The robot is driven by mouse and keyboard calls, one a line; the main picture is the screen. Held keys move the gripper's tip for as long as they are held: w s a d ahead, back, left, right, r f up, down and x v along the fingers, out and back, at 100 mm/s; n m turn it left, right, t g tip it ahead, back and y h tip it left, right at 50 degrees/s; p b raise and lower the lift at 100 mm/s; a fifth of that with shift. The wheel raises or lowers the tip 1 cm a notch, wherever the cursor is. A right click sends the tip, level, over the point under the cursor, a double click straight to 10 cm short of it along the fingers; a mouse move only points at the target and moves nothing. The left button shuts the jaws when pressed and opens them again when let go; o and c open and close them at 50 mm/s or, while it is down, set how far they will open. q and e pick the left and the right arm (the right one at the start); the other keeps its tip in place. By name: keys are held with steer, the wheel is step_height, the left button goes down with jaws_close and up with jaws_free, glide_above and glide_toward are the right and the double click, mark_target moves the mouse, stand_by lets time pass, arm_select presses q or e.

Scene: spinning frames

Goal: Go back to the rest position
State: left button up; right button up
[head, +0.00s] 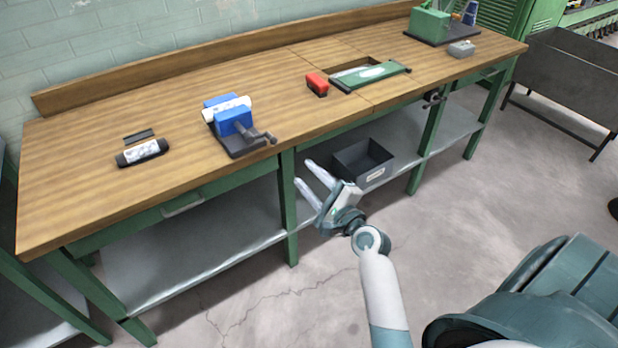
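My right gripper (311,179) is in front of the workbench, below the level of its top. Its two fingers are spread apart with nothing between them. My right arm comes up from the bottom of the head view, and the gripper points up and to the left. My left gripper is not in the head view. The workbench (85,195) has a wooden top and green legs, and it runs from the left to the upper right.
On the bench are a blue vise-like device (235,123), a black cylinder with a pale label (141,152), a red block (317,84), a green plate (368,76) and a grey block (461,49). A dark bin (362,162) sits on the lower shelf. A grey metal trough (570,75) stands right. Floor before the bench is clear.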

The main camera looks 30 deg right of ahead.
stand_by(0.3)
steer(key=s+a+f+n+g, duration=0.1)
steer(key=a+f+n+g, duration=0.15)
steer(key=f, duration=0.95)
steer(key=s+a+f+n+g, duration=0.1)
steer(key=a+f+n+g, duration=0.15)
steer(key=f, duration=0.85)
steer(key=s+a+f+n+g, duration=0.25)
steer(key=s+f, duration=0.25)
steer(key=f, duration=0.4)
steer(key=s+a+f+n+g, duration=0.1)
steer(key=s+f+n+g, duration=0.1)
steer(key=s+f+n, duration=0.5)
steer(key=s+a+f+n+g, duration=0.2)
steer(key=s+f+n+g, duration=0.3)
steer(key=s+f, duration=1.35)
steer(key=s+d+f+n+g, duration=0.1)
steer(key=s+n, duration=0.3)
steer(key=s, duration=0.6)
steer(key=s+d+f+n+g, duration=0.1)
steer(key=s+f+n, duration=0.2)
steer(key=s, duration=0.7)
steer(key=shift+s+f+n+h, duration=0.3)
steer(key=shift+s+f+n, duration=0.1)
steer(key=shift+f, duration=0.25)
steer(key=shift+a+g, duration=0.1)
steer(key=shift+g, duration=0.15)
